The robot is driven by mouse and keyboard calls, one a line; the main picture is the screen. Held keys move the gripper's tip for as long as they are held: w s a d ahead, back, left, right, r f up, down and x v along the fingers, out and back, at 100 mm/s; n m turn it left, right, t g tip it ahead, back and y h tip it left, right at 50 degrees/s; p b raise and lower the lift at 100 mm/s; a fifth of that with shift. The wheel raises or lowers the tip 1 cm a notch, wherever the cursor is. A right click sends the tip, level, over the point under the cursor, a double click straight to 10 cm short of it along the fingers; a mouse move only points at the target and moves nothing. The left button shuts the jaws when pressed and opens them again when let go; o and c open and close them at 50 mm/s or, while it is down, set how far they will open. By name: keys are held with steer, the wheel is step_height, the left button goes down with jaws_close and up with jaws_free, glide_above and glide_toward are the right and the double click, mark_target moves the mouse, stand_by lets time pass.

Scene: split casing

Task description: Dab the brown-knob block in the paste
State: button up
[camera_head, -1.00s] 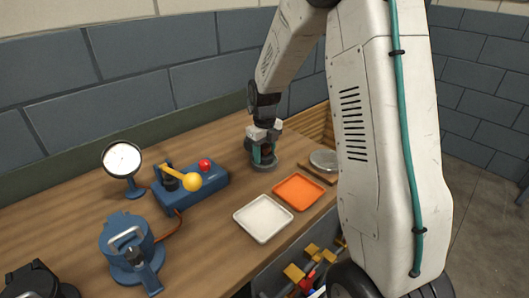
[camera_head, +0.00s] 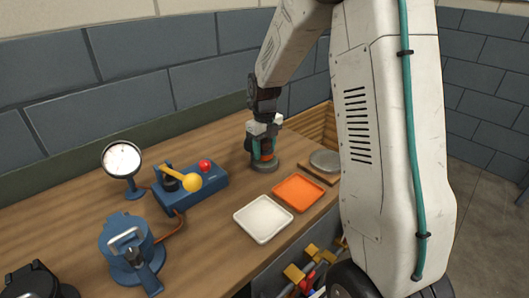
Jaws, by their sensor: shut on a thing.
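My gripper (camera_head: 264,149), with teal fingers, is at the back of the bench, pointing down. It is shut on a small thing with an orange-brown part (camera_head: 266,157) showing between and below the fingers. I take this to be the brown-knob block, but the fingers hide most of it. Right under it is a round grey base or dish (camera_head: 266,166); whether the held thing touches it I cannot tell. A grey round disc (camera_head: 325,159) lies on a wooden board (camera_head: 321,173) to the right. I cannot tell which of these holds the paste.
An orange tray (camera_head: 298,192) and a white tray (camera_head: 263,219) lie in front of my gripper. To the left are a blue box with a yellow-knobbed lever (camera_head: 190,183) and red button, a round gauge (camera_head: 121,160) and a blue clamped casing (camera_head: 128,245).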

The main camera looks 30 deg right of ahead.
mark_target(264, 140)
steer(key=shift+r, duration=2.45)
